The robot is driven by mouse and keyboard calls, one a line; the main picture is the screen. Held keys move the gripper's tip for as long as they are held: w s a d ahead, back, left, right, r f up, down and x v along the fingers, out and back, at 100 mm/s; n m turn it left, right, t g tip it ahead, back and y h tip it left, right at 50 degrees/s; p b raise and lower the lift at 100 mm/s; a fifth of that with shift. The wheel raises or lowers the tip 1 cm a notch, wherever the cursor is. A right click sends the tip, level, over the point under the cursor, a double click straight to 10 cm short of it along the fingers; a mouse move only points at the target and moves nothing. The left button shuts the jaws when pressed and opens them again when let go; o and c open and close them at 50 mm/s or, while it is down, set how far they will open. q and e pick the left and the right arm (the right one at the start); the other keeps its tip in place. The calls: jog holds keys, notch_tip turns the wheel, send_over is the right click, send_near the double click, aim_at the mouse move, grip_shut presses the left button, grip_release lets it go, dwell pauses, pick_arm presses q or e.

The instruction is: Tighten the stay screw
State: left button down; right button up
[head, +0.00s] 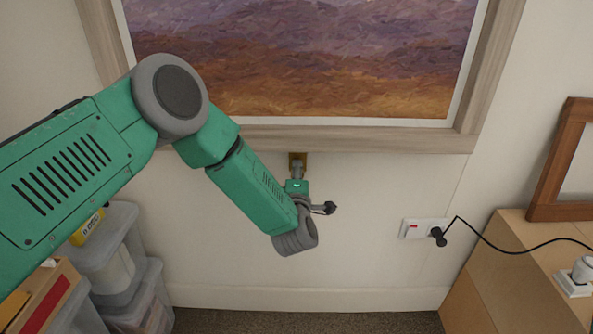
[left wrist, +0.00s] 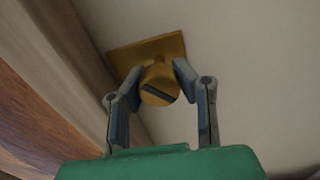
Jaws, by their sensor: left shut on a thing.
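The stay screw (left wrist: 157,82) is a round brass knob with a dark slot across its face, in the left wrist view. It stands out from a square brass plate (left wrist: 126,58) on the pale wall. My left gripper (left wrist: 159,76) is shut on the screw, with one finger on each side of its head. In the head view my left gripper (head: 297,170) reaches up to the brass plate (head: 303,156) just under the picture frame. The screw is hidden there behind the gripper. My right gripper is in neither view.
A large framed picture (head: 300,60) hangs just above the gripper. Clear plastic bins (head: 118,240) stand at lower left. The wall below the gripper is clear.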

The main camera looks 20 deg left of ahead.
pick_arm(q)
jog(key=shift+s+d+f+m, duration=0.15)
jog(key=shift+f+m, duration=0.15)
jog(key=shift+f, duration=0.05)
jog(key=c, duration=1.3)
grip_release()
jog(key=shift+o, duration=0.6)
jog(key=shift+r, duration=0.15)
jog(key=shift+s+d, duration=0.1)
jog(key=shift+s, duration=0.05)
jog(key=v, duration=1.1)
jog(key=shift+s, duration=0.2)
jog(key=shift+d, duration=0.1)
